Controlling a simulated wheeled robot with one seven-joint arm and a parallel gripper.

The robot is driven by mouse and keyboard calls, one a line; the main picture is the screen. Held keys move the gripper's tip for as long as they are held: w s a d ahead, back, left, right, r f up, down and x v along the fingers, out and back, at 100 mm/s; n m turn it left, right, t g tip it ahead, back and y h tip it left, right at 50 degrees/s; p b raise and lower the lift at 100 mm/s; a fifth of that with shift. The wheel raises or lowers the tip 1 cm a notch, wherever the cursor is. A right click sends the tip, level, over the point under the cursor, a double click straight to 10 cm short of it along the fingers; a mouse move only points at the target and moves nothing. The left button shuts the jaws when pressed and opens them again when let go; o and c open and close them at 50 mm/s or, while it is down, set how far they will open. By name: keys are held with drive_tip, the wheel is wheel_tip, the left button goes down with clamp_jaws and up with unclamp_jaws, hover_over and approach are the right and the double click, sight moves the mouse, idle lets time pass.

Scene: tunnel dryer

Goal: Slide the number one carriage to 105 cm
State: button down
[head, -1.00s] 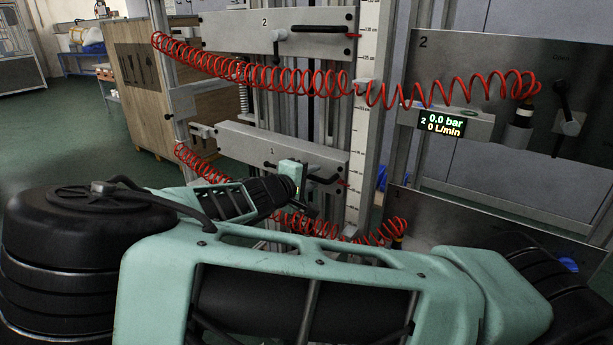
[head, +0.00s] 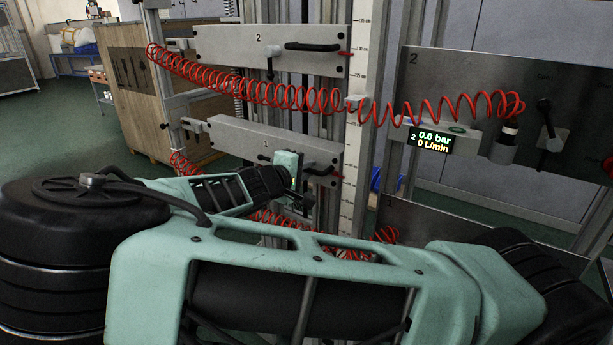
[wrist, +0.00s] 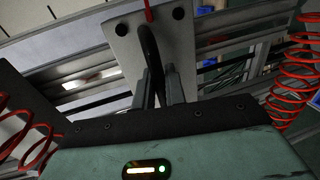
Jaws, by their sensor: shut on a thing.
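The number one carriage (head: 238,143) is a grey plate marked 1 on the vertical frame, below the number two carriage (head: 225,50). Its black handle is mostly behind my gripper in the head view. My gripper (head: 306,171) is at the plate's right part. In the wrist view, my gripper (wrist: 157,86) has its two fingers closed around the black handle (wrist: 148,45), with the pale plate (wrist: 128,35) behind. A white vertical scale (head: 356,110) runs along the plates' right ends. A red pointer (head: 340,176) sits at the number one carriage's right end; its figures are too small to read.
A red coiled hose (head: 240,93) hangs across the frame between the carriages. More red coil (wrist: 292,80) lies right of my gripper in the wrist view. A display (head: 432,139) reads 0.0 bar and 0 L/min. A wooden cabinet (head: 137,80) stands behind left.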

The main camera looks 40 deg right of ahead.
wheel_tip(320, 180, up, 4)
drive_tip(key=shift+f+p, duration=0.15)
drive_tip(key=shift+p, duration=0.5)
drive_tip(key=c, duration=1.5)
unclamp_jaws()
drive_tip(key=shift+f, duration=0.1)
drive_tip(key=shift+c, duration=0.2)
drive_tip(key=shift+a, duration=0.1)
drive_tip(key=b+v, duration=0.2)
drive_tip(key=v, duration=1.5)
drive_tip(key=shift+a, duration=0.15)
